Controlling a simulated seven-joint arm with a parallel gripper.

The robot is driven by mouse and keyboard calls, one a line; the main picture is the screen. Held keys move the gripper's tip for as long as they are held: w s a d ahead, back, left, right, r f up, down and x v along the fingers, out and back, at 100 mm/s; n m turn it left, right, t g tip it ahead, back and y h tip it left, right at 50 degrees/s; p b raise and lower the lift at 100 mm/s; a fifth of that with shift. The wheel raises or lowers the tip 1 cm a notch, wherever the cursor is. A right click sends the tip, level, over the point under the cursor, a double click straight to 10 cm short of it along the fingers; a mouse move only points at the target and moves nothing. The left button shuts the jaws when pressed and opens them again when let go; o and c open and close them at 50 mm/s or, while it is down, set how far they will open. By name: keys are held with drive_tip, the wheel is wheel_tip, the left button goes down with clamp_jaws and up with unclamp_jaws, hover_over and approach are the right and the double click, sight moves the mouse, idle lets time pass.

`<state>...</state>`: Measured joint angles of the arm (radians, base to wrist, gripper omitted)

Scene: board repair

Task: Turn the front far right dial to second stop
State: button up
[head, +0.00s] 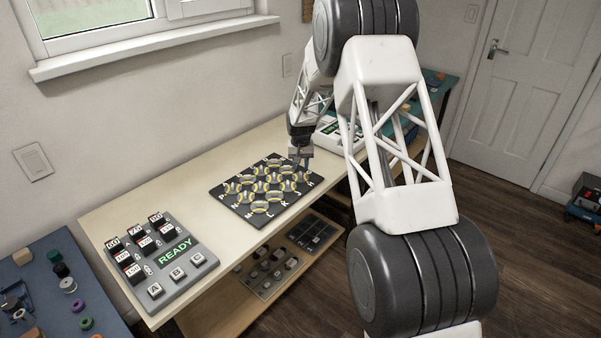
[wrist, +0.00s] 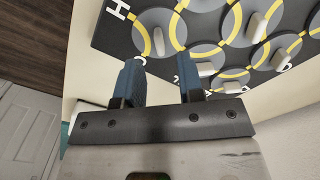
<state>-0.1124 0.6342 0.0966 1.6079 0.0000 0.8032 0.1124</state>
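The dark dial board (head: 243,214) lies on the table, with several grey dials ringed in yellow and white letters along its edges. My gripper (head: 301,166) is over the board's right end in the head view and hides part of the dials there. In the wrist view my gripper (wrist: 161,72) has its two blue fingers apart with nothing between them. A corner dial (wrist: 158,40) by the letter H shows just beyond the fingertips, its pale handle standing up. I cannot tell whether a finger touches it. Which dial is the front far right one is not clear.
A grey panel (head: 205,252) with a green READY display, keys and switches stands at the table's left end. A white device (head: 330,140) is behind my arm. The shelf (head: 222,313) below holds more panels. A blue table (head: 98,300) with small parts is at lower left.

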sight(301, 176)
drive_tip(key=shift+f, duration=2)
clamp_jaws()
